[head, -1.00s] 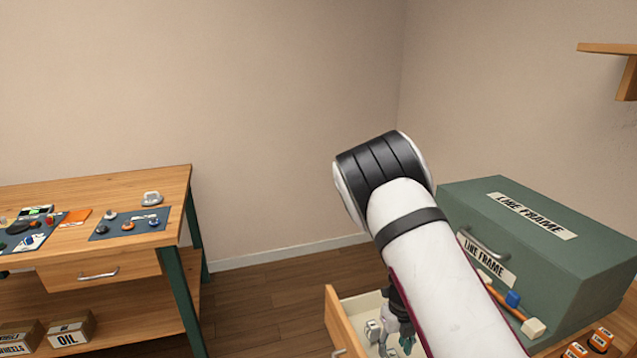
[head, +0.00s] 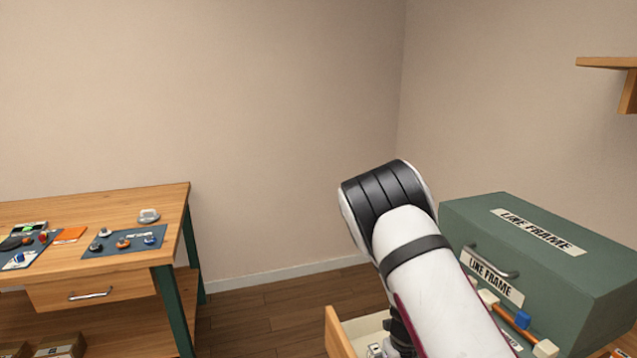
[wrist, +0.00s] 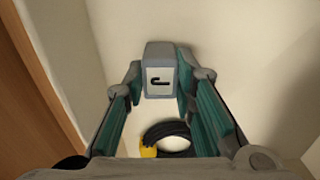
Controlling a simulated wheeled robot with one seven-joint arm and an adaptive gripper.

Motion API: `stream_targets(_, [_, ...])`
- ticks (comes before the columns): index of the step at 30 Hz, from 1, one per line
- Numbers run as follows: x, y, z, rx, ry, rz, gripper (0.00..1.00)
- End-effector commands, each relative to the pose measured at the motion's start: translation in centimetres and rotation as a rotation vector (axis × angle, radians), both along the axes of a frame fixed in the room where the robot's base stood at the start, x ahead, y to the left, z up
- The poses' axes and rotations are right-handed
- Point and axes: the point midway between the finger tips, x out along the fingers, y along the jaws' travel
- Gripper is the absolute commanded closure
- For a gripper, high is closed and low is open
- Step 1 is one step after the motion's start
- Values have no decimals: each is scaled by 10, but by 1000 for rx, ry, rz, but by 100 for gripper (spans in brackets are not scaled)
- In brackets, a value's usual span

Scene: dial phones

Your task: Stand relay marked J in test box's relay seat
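The relay marked J (wrist: 161,80) is a small grey block with a pale face and a black J, seen from above in the wrist view. My gripper (wrist: 160,77) has its two teal-padded fingers at the relay's left and right sides, and they look closed on it. The pale drawer floor shows around and below it; I cannot tell whether the relay is clear of the floor. In the head view my arm hides the gripper and most of the open drawer (head: 340,335). I cannot make out the test box or its relay seat.
A black coil (wrist: 172,134) with a yellow part lies in the drawer close to the gripper. The drawer's wooden side (wrist: 30,75) runs at the left. A green LINE FRAME box (head: 560,270) stands right of my arm. A workbench (head: 130,205) with mats and small parts is at left.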

Motion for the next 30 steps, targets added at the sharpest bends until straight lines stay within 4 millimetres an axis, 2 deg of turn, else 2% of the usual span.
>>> stream_targets(8, [0,0,5,0,-1,1,100])
stream_targets(30, [0,0,46,-1,-1,1,100])
